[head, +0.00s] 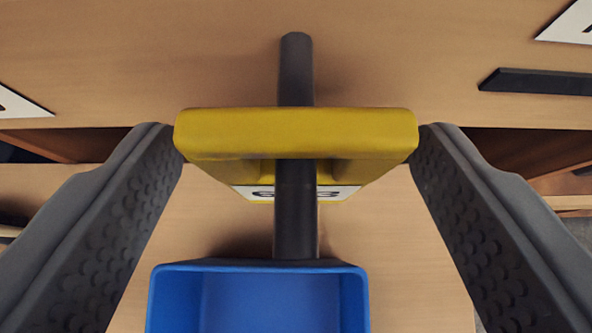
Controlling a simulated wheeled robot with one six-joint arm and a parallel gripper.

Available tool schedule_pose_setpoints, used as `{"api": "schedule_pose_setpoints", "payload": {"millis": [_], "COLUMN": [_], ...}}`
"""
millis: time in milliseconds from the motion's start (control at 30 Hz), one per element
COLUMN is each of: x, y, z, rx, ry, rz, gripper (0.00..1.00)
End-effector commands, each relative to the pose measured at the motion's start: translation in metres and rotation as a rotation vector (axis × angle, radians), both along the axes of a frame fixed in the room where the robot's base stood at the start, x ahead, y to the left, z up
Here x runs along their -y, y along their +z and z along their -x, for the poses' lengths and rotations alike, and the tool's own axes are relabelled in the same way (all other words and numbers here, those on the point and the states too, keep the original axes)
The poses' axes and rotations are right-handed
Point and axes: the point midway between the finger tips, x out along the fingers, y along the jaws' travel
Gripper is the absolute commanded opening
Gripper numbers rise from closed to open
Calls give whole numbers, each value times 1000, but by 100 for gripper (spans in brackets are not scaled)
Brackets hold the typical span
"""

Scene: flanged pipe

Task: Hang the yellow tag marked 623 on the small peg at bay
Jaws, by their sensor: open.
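The yellow tag (296,132) is in the middle of the head view, with a thick top edge facing me. Below it, a white label with dark digits shows in part; the number cannot be read. A dark round peg (296,210) crosses the tag: it shows above the yellow edge, is hidden by it, and comes out below in front of the label. The tag looks to be around the peg. My gripper (298,145) is open, one finger on each side of the tag. The fingertips are very near its ends; contact cannot be told.
A blue bin (258,296) lies below the peg. A wooden panel (180,60) fills the background. A dark flat bar (537,82) and a white plate (572,24) are at upper right, and another white plate (18,104) is at left. Dark openings lie beyond both fingers.

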Motion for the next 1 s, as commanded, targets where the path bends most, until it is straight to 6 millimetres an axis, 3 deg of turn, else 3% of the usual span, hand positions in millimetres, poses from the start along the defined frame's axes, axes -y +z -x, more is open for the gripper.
{"api": "schedule_pose_setpoints", "payload": {"millis": [800,1000], "x": [1,1], "y": [78,90], "z": [112,130], "rx": [3,1], "ry": [0,0], "rz": [0,0], "gripper": [70,70]}}
